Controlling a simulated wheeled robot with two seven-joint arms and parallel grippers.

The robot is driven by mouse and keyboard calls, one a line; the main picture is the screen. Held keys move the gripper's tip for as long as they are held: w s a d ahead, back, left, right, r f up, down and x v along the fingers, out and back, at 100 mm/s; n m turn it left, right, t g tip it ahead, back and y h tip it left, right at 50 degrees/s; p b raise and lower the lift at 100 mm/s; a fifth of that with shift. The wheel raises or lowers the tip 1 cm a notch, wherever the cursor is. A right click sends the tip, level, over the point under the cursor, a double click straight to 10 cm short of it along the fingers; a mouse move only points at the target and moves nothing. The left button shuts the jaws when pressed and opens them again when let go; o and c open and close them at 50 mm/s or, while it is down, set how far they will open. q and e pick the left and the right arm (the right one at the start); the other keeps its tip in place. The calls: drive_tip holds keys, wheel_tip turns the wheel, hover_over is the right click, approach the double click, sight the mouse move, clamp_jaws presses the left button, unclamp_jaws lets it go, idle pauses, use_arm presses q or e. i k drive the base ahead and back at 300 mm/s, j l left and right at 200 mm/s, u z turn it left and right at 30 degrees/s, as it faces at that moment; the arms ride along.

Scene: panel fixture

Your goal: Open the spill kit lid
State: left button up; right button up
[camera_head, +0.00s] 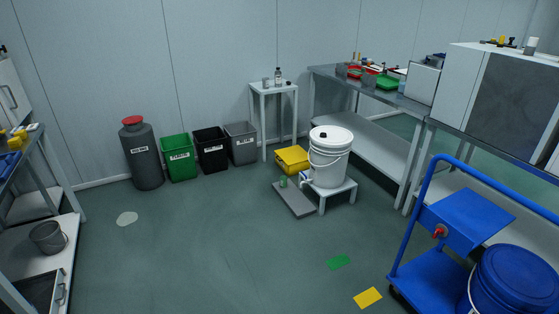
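No thing in view carries a label that I can read as a spill kit. A small yellow box (292,159) sits on the floor behind and left of the white bucket; it may be the spill kit. The bucket and its stand are close to its right side. The box is too small in view to tell how its lid stands. Neither of my grippers is in view.
A white lidded bucket (330,160) stands on a low stand, with a grey platform (294,198) beside it. Bins (180,157) line the back wall. A blue cart (430,265) with a blue drum (515,280) is front right. A pale patch (127,218) marks the open floor.

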sight(291, 155)
drive_tip(key=i+j+u, duration=0.2)
drive_tip(key=i, duration=0.3)
drive_tip(key=i+j+u, duration=0.25)
drive_tip(key=i, duration=1.45)
drive_tip(key=i+z, duration=0.1)
drive_tip(key=i, duration=1.15)
drive_tip(key=i+j, duration=0.2)
drive_tip(key=i, duration=1)
